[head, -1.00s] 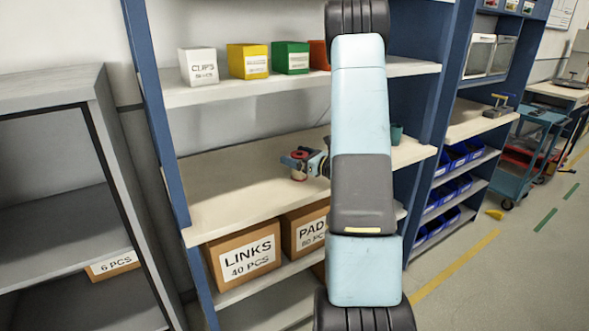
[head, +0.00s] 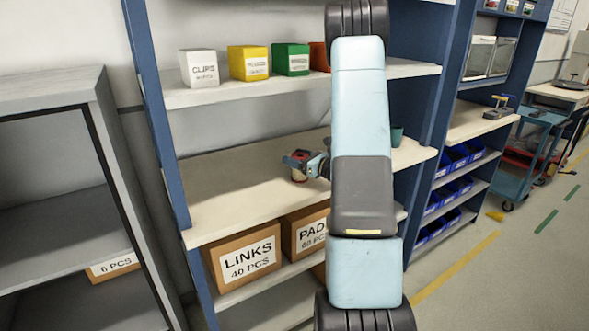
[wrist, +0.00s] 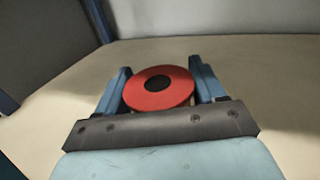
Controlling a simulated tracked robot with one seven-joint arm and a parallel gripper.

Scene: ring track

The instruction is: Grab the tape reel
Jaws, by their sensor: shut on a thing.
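The tape reel (wrist: 178,92) is a red disc with a dark centre, seen in the wrist view between the two blue fingers of my gripper (wrist: 160,88). The fingers are shut on its sides. In the head view the reel (head: 299,176) shows small at the middle shelf, with my gripper (head: 305,162) around its upper part. My arm hides part of the shelf to the right. Whether the reel's underside touches the shelf cannot be told.
The middle shelf (head: 225,197) is clear left of the reel. A green cup (head: 397,133) stands to the right, behind my arm. White (head: 200,68), yellow (head: 248,63) and green (head: 291,59) bins stand on the shelf above. Cardboard boxes (head: 242,262) sit below. A blue upright (head: 158,120) bounds the left.

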